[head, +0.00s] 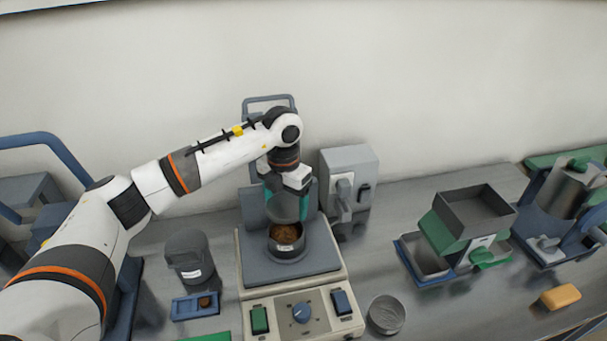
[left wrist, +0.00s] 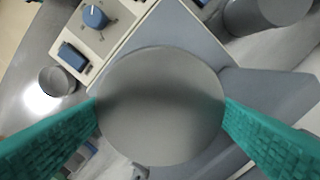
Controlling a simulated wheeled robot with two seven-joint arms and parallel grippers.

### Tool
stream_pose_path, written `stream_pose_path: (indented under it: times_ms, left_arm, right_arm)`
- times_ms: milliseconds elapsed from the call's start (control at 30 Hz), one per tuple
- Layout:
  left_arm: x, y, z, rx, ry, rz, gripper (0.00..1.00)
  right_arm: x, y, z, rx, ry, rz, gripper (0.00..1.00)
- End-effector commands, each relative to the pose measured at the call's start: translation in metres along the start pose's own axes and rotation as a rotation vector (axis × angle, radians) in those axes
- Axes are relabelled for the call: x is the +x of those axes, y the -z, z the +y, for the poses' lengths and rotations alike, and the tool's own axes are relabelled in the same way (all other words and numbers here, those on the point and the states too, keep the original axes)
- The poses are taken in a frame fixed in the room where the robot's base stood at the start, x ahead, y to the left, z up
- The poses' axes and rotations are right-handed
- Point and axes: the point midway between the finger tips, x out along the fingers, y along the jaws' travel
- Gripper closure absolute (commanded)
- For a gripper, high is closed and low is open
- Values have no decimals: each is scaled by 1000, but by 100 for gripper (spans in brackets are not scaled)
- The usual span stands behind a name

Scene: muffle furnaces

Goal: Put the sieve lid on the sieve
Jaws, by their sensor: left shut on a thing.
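My left gripper (head: 286,200) points down over the sieve shaker, its teal fingers shut on a round grey sieve lid (head: 287,208). In the left wrist view the lid (left wrist: 160,105) is a flat disc with a finger against each side, and it hides what lies below. The sieve (head: 287,256) is a short round dark-grey vessel with brown material inside. It stands on the shaker's plate (head: 318,254), its top partly open to view. The lid is above the sieve, apart from it and roughly over it. My right gripper is not in view.
The shaker (head: 284,297) has a blue knob and two switches. A dark canister (head: 188,254) and a small blue tray (head: 195,306) stand left. A round metal dish (head: 386,314) lies front right. A grey box (head: 349,165) stands behind. The counter right of the shaker is partly clear.

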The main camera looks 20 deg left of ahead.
Motion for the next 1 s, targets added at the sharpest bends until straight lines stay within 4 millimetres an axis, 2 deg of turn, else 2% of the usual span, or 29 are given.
stream_pose_path:
  times_ms: [133, 333, 467, 567, 800, 1000]
  left_arm:
    - [1, 0, 0, 1, 0, 0, 43]
    - [8, 0, 0, 1, 0, 0, 43]
    - [17, 0, 0, 1, 0, 0, 43]
    - [25, 0, 0, 2, 0, -1, 43]
    - [42, 0, 0, 2, 0, 0, 43]
    - [46, 0, 0, 1, 0, 1, 43]
  right_arm:
    - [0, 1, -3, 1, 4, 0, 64]
    - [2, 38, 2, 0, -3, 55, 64]
    - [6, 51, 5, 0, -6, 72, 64]
    - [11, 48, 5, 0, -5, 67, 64]
    - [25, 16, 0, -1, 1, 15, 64]
    - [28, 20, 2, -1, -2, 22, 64]
